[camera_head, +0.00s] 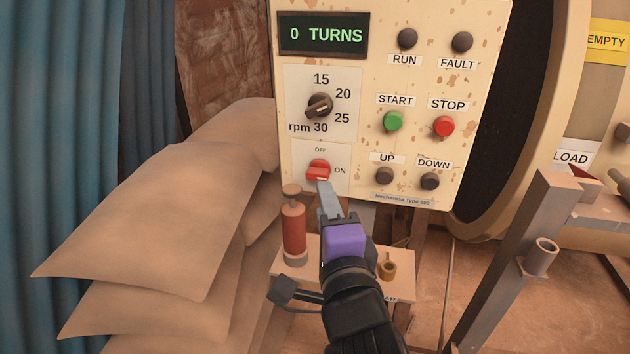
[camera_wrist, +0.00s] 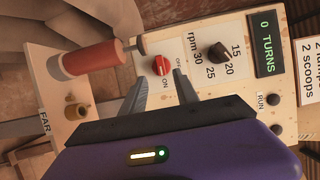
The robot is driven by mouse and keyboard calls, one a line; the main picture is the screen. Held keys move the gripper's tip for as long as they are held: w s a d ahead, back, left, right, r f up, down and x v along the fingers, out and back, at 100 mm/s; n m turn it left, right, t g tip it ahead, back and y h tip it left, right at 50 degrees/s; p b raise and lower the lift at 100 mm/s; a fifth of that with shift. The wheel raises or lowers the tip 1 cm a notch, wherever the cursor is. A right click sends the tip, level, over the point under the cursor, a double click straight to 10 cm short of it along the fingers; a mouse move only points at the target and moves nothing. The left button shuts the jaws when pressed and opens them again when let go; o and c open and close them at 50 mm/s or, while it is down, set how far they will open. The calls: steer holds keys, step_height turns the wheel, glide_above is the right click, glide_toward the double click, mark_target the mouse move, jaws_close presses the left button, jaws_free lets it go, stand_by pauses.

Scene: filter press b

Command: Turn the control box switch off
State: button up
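The control box (camera_head: 420,150) is a cream panel with rust spots. Its red rotary switch (camera_head: 318,171) sits at the lower left, with OFF printed above it and ON to its right. The switch's pale mark appears to lie toward ON. My gripper (camera_head: 326,192) is just below the switch in the head view, fingers pointing up at it. In the wrist view the red switch (camera_wrist: 161,65) shows just beyond the fingertips of my gripper (camera_wrist: 160,78). The two fingers stand apart with nothing between them. I cannot tell whether a fingertip touches the switch.
An rpm knob (camera_head: 320,105) is above the switch. Green START (camera_head: 393,121) and red STOP (camera_head: 444,126) buttons are to the right. A red cylinder (camera_head: 293,230) stands on a small shelf (camera_head: 345,284) close left of my gripper. Stacked sacks (camera_head: 160,215) fill the left.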

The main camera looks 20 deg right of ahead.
mark_target(319, 178)
steer(key=shift+p+x, duration=0.55)
steer(key=shift+x, duration=3)
jaws_close()
